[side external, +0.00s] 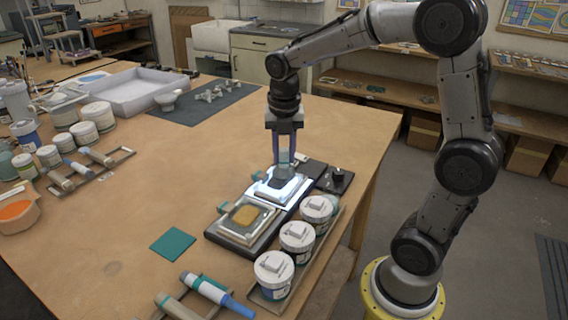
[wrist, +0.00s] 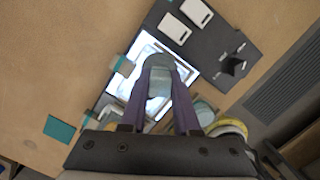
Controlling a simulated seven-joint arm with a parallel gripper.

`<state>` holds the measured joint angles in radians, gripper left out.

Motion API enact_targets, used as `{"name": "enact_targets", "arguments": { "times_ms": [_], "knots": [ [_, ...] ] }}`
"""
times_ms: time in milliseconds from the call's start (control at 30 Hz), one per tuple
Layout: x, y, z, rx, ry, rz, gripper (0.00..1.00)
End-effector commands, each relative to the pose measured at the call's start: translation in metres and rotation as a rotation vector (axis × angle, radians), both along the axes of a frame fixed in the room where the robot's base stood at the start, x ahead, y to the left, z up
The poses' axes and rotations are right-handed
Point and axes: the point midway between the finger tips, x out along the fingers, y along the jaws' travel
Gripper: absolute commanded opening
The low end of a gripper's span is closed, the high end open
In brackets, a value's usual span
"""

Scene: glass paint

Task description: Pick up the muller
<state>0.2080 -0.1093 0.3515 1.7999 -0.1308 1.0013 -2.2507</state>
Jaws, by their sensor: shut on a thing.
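The muller (side external: 284,170) is a grey-green, glassy upright piece over the brightly lit panel (side external: 263,193). My gripper (side external: 284,158) points straight down and is shut on the muller's upper part, one finger on each side. In the wrist view the muller (wrist: 158,82) sits between the two purple fingers (wrist: 158,92), with the lit panel (wrist: 140,46) behind it. The muller's base is hard to make out against the glow, so I cannot tell whether it touches the panel.
A framed plate with an ochre patch (side external: 246,214) lies beside the lit panel. Several white-lidded jars (side external: 297,237) stand in a row at the right. A teal square (side external: 173,246) lies on the table, with clear wood around it. A dark mat (side external: 205,103) lies behind.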

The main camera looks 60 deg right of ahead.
Motion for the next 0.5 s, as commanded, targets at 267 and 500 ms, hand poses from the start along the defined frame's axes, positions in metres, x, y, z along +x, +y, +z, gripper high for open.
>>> {"name": "enact_targets", "arguments": {
  "times_ms": [267,500],
  "knots": [
    [0.001,0.000,0.009,-0.001,-0.003,0.000,0.00],
    [-0.008,0.002,0.043,-0.002,-0.007,0.001,0.00]
  ]
}}
